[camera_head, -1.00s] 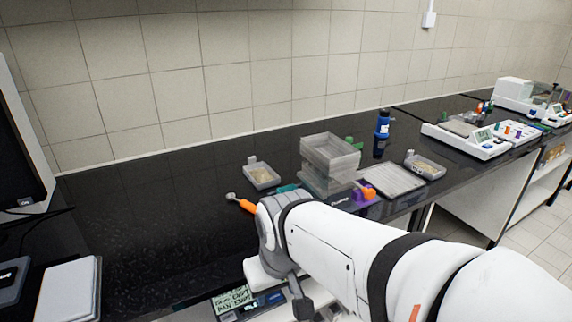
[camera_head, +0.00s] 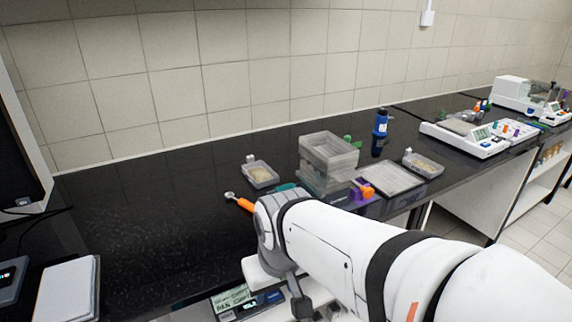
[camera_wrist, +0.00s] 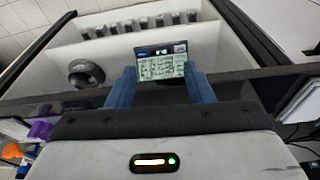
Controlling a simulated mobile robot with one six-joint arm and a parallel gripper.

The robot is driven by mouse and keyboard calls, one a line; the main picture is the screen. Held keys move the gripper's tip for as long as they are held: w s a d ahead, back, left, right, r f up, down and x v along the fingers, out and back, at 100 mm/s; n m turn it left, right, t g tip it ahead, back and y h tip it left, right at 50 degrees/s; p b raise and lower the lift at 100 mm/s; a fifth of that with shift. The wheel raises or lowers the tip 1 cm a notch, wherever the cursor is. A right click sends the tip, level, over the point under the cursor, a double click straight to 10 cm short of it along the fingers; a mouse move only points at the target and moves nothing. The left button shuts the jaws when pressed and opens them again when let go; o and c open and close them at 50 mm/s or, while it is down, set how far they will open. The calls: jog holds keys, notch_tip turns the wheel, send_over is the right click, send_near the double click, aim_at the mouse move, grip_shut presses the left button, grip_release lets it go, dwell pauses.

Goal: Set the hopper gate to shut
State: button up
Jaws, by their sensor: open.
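My gripper (camera_wrist: 159,78) is open, its two blue fingers spread apart in the wrist view. A small panel with a dark display and a pale label (camera_wrist: 161,66) shows beyond and between the fingers. I cannot tell whether they touch it. The panel (camera_head: 236,299) also shows below my arm in the head view, at the bench front. I cannot pick out the hopper gate for certain. A stack of clear trays (camera_head: 328,155) stands on the bench, with a small green part (camera_head: 351,142) behind its right side. My arm hides part of the bench front.
An orange-handled tool (camera_head: 240,203), a small sample tray (camera_head: 260,174), a flat tray (camera_head: 392,179) and a blue bottle (camera_head: 381,123) sit on the black bench. A white balance (camera_head: 465,138) stands farther right. The bench's left part (camera_head: 150,220) is clear.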

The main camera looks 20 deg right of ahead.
aim_at(370, 194)
jog(key=shift+o, duration=0.3)
jog(key=w+d+m+t+y+p, duration=0.2)
jog(key=w+d+m+t+y, duration=0.5)
jog(key=m, duration=1.3)
jog(key=d+m+t+h, duration=0.2)
jog(key=d+m, duration=0.3)
jog(key=d, duration=0.3)
jog(key=w+d+r+m+t+h+p, duration=0.1)
jog(key=d+m+t+h, duration=0.1)
jog(key=d+m, duration=0.3)
jog(key=w+d+m+t+h, duration=0.1)
jog(key=d+m+t, duration=0.3)
jog(key=d, duration=0.8)
jog(key=shift+w+d+r+m+h+p, duration=0.2)
jog(key=shift+d+m+h+p, duration=0.15)
jog(key=shift+m, duration=0.25)
jog(key=w, duration=0.2)
jog(key=w+p, duration=0.1)
jog(key=w, duration=0.4)
jog(key=shift+w+a, duration=0.3)
jog(key=shift+w, duration=0.05)
